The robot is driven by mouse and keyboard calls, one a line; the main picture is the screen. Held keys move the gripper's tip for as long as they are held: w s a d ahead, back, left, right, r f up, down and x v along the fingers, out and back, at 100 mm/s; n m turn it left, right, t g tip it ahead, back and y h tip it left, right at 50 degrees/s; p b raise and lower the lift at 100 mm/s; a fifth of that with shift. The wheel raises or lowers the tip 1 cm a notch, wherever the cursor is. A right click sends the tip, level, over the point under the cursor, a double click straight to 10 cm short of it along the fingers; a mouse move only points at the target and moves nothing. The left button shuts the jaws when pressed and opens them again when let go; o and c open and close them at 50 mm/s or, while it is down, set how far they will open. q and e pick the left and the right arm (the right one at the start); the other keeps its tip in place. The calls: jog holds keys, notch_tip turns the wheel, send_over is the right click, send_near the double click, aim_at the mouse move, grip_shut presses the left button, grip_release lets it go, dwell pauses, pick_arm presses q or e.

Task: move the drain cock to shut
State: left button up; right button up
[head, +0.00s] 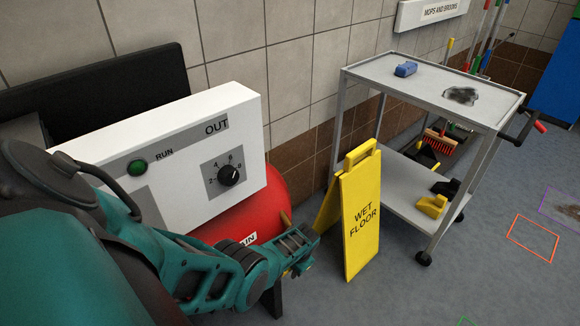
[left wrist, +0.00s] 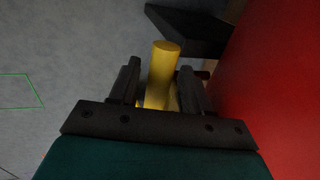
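A yellow rounded handle, which looks like the drain cock (left wrist: 163,65), stands between the fingers of my left gripper (left wrist: 158,88) in the left wrist view. The fingers are apart, one on each side of it. A narrow gap shows on its left, and the right finger is close to it or touching. In the head view my left gripper (head: 303,243) is at the lower right front of the red tank (head: 274,200). There the arm and fingers hide most of the cock. My right gripper is not in view.
A white panel (head: 190,125) with a green button and dial sits above the tank. A yellow wet floor sign (head: 361,215) stands just right of my left gripper. A grey trolley (head: 432,93) is behind it. Open floor lies to the lower right.

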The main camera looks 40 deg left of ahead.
pick_arm(q)
jog(key=p+v, duration=0.4)
jog(key=v, duration=0.9)
jog(key=shift+s+f, duration=0.1)
jog(key=shift+f, duration=0.05)
dwell(0.5)
